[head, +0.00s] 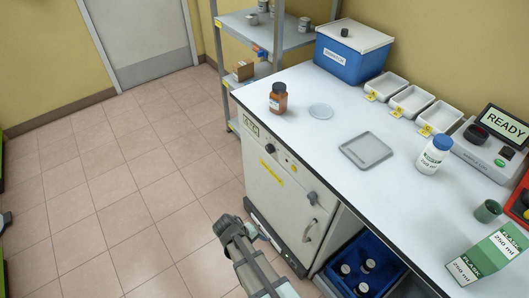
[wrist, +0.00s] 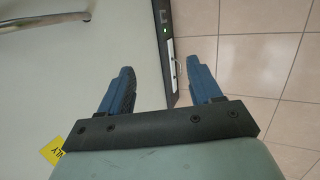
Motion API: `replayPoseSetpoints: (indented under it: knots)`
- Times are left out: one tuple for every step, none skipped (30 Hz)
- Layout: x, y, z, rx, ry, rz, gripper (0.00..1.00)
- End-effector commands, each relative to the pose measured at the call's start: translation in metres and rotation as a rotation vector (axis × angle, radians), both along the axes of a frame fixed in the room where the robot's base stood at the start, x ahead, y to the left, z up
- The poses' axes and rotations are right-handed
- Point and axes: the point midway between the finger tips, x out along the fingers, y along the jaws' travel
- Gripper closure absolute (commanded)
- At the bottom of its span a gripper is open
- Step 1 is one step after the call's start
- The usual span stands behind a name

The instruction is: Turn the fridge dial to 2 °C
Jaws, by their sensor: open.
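The white fridge (head: 283,190) stands under the near-left part of the bench. A dark round dial (head: 270,148) sits at the upper left of its front, below a small display panel (head: 250,125) whose reading is too small to make out. The dial's setting is not legible. My gripper (wrist: 160,78) is open and empty, with two blue fingers spread apart in the wrist view. It is low by the fridge front, apart from the dial. The white fridge front (wrist: 80,75) fills the left of the wrist view; the dial is not seen there.
The fridge door has a handle (head: 309,230) and a dark knob-like part (head: 312,197). A blue crate with bottles (head: 350,250) stands right of the fridge. A brown bottle (head: 278,98) is on the bench above. The tiled floor (head: 110,195) at left is clear.

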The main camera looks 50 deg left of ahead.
Motion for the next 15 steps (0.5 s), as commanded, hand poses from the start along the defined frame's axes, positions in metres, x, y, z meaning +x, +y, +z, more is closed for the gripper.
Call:
replayPoseSetpoints:
  knots:
    - [-0.008,0.021,0.008,0.011,-0.04,0.032,0.36]
    - [-0.012,0.031,0.014,0.019,-0.065,0.047,0.36]
    - [-0.016,0.043,0.021,0.028,-0.099,0.062,0.36]
    - [-0.019,0.052,0.027,0.035,-0.126,0.075,0.36]
    - [-0.021,0.061,0.033,0.044,-0.155,0.083,0.36]
    - [-0.024,0.075,0.043,0.059,-0.198,0.096,0.36]
    - [-0.025,0.084,0.05,0.07,-0.231,0.101,0.36]
    - [-0.026,0.093,0.057,0.081,-0.264,0.105,0.36]
    - [-0.025,0.104,0.066,0.097,-0.306,0.104,0.36]
    - [-0.024,0.111,0.073,0.108,-0.339,0.103,0.36]
    - [-0.021,0.118,0.08,0.12,-0.371,0.098,0.36]
    - [-0.016,0.126,0.089,0.136,-0.415,0.089,0.36]
    - [-0.012,0.133,0.096,0.149,-0.449,0.08,0.36]
    - [-0.007,0.139,0.104,0.163,-0.484,0.069,0.36]
    - [-0.001,0.147,0.113,0.182,-0.533,0.055,0.36]
